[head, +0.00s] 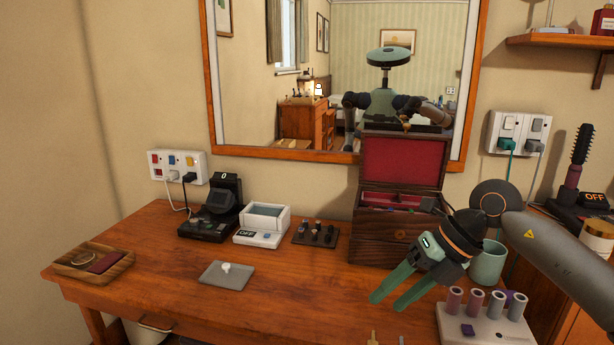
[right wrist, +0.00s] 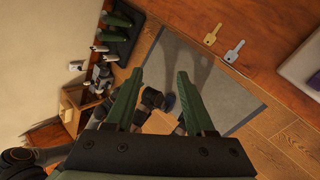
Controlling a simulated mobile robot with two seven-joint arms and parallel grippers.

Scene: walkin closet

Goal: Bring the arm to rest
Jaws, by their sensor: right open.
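My right gripper (head: 388,302) has green fingers and hangs over the right part of the wooden table (head: 300,280), in front of the open jewelry box (head: 385,250). Its fingers are apart, with nothing between them. In the right wrist view the two fingers of the right gripper (right wrist: 160,72) stand apart, with the floor and the table edge beyond them. My right arm comes in from the right edge of the head view. My left gripper does not show in front of me.
A green mug (head: 488,264) stands close behind the right gripper. A white roller stand (head: 480,325) with several rollers is to its right. Two keys (right wrist: 234,51) lie near the table's front edge. A grey pad (head: 226,275) is at the left, with bare wood between.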

